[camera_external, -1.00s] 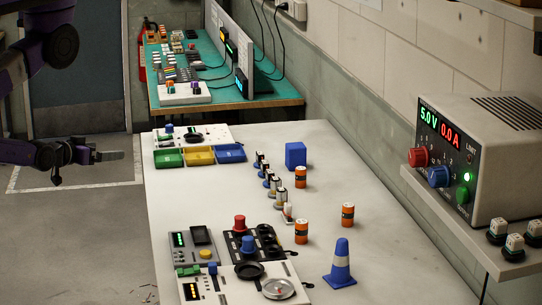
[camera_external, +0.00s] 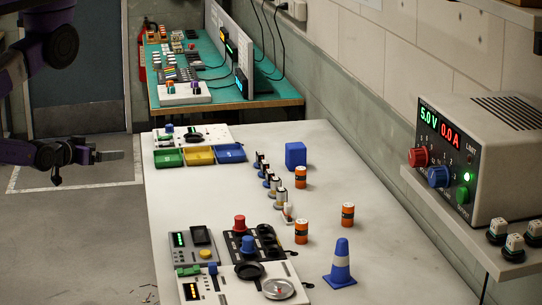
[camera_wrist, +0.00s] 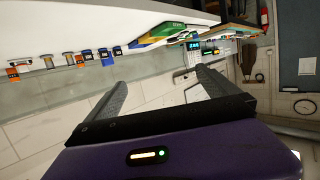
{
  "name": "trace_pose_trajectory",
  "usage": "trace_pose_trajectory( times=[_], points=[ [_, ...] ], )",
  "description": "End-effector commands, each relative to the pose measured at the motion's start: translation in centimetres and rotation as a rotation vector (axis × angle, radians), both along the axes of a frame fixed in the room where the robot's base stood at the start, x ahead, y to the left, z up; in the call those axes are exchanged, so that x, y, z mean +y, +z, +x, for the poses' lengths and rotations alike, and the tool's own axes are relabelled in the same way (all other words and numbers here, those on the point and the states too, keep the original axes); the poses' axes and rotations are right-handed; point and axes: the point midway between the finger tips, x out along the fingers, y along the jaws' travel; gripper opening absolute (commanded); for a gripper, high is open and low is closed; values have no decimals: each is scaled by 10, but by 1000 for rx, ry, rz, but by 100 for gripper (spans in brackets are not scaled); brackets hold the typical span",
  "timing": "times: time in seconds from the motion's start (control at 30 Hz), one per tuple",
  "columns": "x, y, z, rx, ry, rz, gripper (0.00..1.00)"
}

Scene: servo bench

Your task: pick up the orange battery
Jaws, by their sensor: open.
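Three orange batteries stand upright on the white bench (camera_external: 200,220): one nearer the back (camera_external: 300,177), one to the right (camera_external: 347,215), and one in front (camera_external: 301,231). Each has a dark band. My gripper (camera_external: 112,156) is off the bench's left edge, well apart from the batteries. In the wrist view my gripper (camera_wrist: 158,88) has its two fingers spread with nothing between them. That view is rolled over, and small orange items (camera_wrist: 14,70) show at its far left, too small to identify.
A row of several small dark-and-white parts (camera_external: 270,180) runs left of the batteries. A blue cube (camera_external: 295,155) stands behind, and a blue cone (camera_external: 340,265) at front right. Control panels (camera_external: 240,270) fill the front left. Green, yellow and blue trays (camera_external: 200,156) lie at the back.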

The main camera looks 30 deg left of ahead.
Motion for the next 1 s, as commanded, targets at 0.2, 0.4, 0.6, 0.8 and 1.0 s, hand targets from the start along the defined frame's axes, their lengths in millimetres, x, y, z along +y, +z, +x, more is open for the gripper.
trace_pose_trajectory(
  times=[0.2,0.4,0.6,0.8,1.0],
  points=[
    [0,0,0,0,0,0,55],
    [0,0,0,0,0,0,55],
    [-6,5,7,-22,-36,0,55],
    [-37,21,58,-164,-167,-28,55],
    [-88,8,112,-195,-285,-211,55]
  ],
)
